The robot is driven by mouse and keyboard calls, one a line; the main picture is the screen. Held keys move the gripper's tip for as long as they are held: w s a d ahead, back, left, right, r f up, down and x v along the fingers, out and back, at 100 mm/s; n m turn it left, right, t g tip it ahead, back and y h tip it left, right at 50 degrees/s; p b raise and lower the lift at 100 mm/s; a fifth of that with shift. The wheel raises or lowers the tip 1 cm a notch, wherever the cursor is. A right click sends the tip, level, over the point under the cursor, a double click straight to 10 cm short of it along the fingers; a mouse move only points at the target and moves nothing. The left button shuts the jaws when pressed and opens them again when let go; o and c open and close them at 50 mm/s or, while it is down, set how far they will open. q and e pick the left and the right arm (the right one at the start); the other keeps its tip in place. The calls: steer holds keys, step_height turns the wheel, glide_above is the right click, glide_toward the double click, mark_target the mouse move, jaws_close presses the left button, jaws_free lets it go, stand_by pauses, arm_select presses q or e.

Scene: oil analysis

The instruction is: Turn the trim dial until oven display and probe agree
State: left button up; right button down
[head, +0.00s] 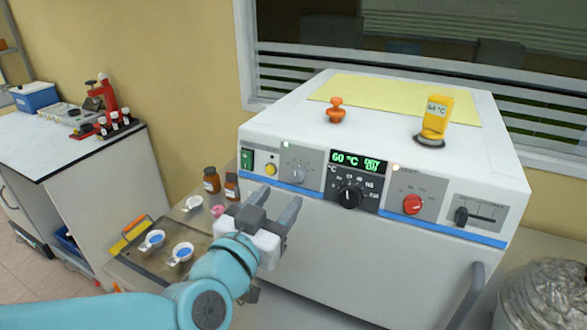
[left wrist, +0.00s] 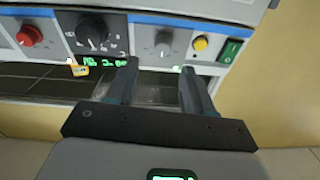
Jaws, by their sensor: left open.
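The white oven (head: 370,255) has a front panel with a green-lit display (head: 357,160) reading 60 °C. The yellow probe (head: 437,110) stands on top at the right; its small screen seems to read 64 °C. The panel has a small grey dial (head: 298,174), a larger black dial (head: 350,196) and a red knob (head: 413,204); I cannot tell which is the trim dial. My left gripper (head: 278,199) is open and empty, in front of and below the grey dial. In the left wrist view, that dial (left wrist: 163,44) appears beyond the fingertips (left wrist: 159,70). My right gripper is not in view.
A green switch (head: 247,159), yellow button (head: 271,168) and slider (head: 462,215) share the panel. An orange knob-like piece (head: 336,110) is on the oven top. Brown bottles (head: 211,180) and white dishes (head: 181,252) stand at the left. A wrapped bundle (head: 545,297) is at the right.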

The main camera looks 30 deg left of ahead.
mark_target(295, 177)
arm_select(q)
steer(key=w, duration=0.5)
steer(key=shift+w+a, duration=0.4)
steer(key=shift+w+p, duration=0.3)
steer(key=shift+w, duration=0.25)
steer(key=shift+s+a, duration=0.15)
steer(key=shift+s, duration=0.05)
jaws_close()
